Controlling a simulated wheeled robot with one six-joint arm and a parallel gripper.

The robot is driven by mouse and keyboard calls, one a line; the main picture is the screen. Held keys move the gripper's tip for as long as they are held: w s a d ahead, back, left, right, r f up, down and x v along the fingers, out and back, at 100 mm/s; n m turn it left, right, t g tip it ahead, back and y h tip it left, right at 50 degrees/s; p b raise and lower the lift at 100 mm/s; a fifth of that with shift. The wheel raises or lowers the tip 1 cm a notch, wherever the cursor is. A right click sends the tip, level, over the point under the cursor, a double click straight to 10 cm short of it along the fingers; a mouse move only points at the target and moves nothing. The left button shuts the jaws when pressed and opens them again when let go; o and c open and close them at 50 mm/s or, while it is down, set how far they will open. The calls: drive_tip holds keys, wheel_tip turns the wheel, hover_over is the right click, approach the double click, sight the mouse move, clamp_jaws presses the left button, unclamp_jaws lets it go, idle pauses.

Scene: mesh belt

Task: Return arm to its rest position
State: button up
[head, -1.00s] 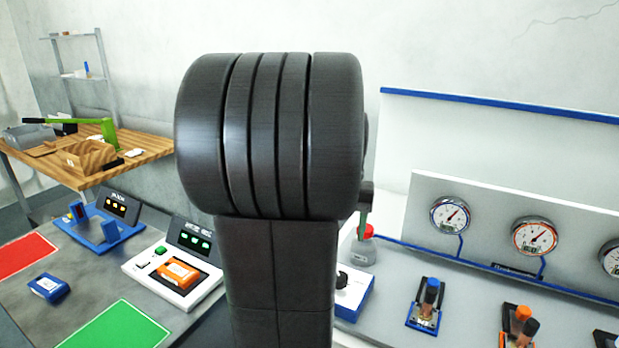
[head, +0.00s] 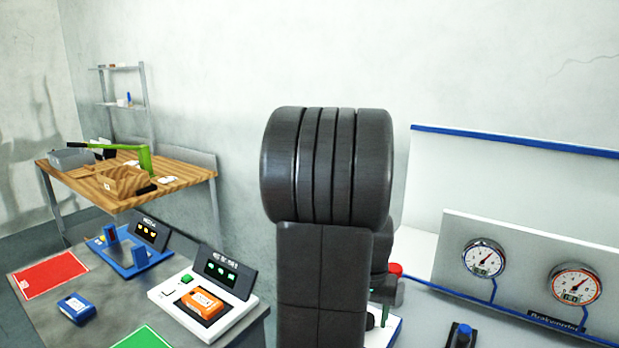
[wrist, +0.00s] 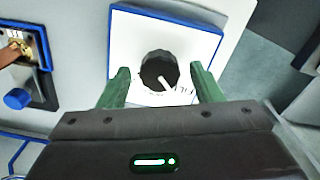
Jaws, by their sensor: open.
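In the wrist view my gripper (wrist: 162,82) is open, its two green fingers apart and empty. Between and beyond the fingers is a black knob (wrist: 158,70) with a white pointer, on a white panel with a blue border (wrist: 190,22). The fingers do not touch the knob. In the head view my dark arm stands upright in the middle and hides most of the gripper and the knob panel.
To the right of my arm are a red-capped item (head: 396,269) and a panel with gauges (head: 484,259). On the left are a grey bench (head: 110,310) with an orange device (head: 202,303) in a white station and a blue device (head: 76,307). A wooden table (head: 190,171) stands behind.

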drive_tip(key=shift+r, duration=0.1)
wheel_tip(320, 180, up, 13)
wheel_tip(320, 180, down, 14)
drive_tip(key=shift+r, duration=0.15)
drive_tip(key=shift+w+r+m, duration=0.1)
drive_tip(key=shift+r+m, duration=0.1)
drive_tip(key=shift+m, duration=1)
drive_tip(key=m+b, duration=0.1)
drive_tip(key=m, duration=0.6)
drive_tip(key=shift+d, duration=0.1)
drive_tip(key=m+b, duration=0.1)
drive_tip(key=m, duration=0.5)
drive_tip(key=shift+s, duration=0.2)
drive_tip(key=shift+m, duration=1.2)
